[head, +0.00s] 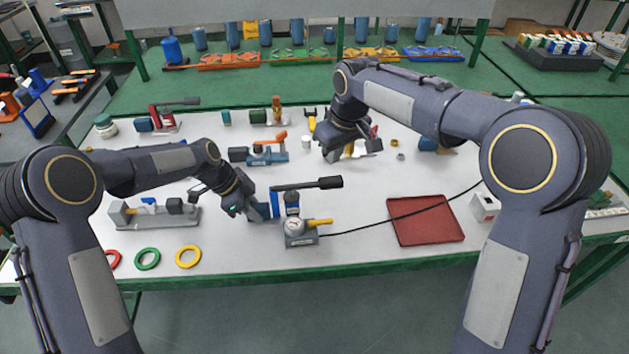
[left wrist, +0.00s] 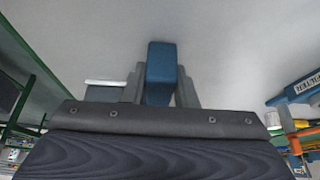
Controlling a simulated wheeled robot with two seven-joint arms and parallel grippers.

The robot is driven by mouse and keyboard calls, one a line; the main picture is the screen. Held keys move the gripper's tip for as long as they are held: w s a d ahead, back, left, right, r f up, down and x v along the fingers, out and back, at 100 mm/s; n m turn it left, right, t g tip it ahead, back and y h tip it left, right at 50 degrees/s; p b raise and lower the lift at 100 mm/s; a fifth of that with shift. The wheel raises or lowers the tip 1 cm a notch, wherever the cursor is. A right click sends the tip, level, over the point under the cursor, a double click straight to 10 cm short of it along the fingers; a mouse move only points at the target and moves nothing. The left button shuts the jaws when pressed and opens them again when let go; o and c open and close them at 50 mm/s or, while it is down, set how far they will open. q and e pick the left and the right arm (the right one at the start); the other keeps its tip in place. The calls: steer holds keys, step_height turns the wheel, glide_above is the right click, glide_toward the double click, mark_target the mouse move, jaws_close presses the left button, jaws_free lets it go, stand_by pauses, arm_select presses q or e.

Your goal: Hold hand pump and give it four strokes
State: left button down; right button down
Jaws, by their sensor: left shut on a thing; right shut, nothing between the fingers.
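The hand pump (head: 291,205) stands near the front middle of the table in the head view. It has a blue body, a black lever (head: 318,184) reaching up to the right, a round gauge (head: 295,226) and a yellow handle (head: 320,222). My left gripper (head: 262,207) is at the pump's left side, shut on a blue part. In the left wrist view that blue part (left wrist: 160,72) sits between the two grey fingers. My right gripper (head: 362,147) is shut and empty, farther back and to the right of the pump; its fingertips are partly hidden.
A black hose (head: 400,213) runs from the pump across a red tray (head: 426,220) on the right. A grey vise-like fixture (head: 155,214) is at the left, with coloured rings including a yellow one (head: 188,257) in front. A blue tool with an orange lever (head: 266,150) stands behind.

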arm_select(q)
steer(key=c, duration=1.1)
jaws_free()
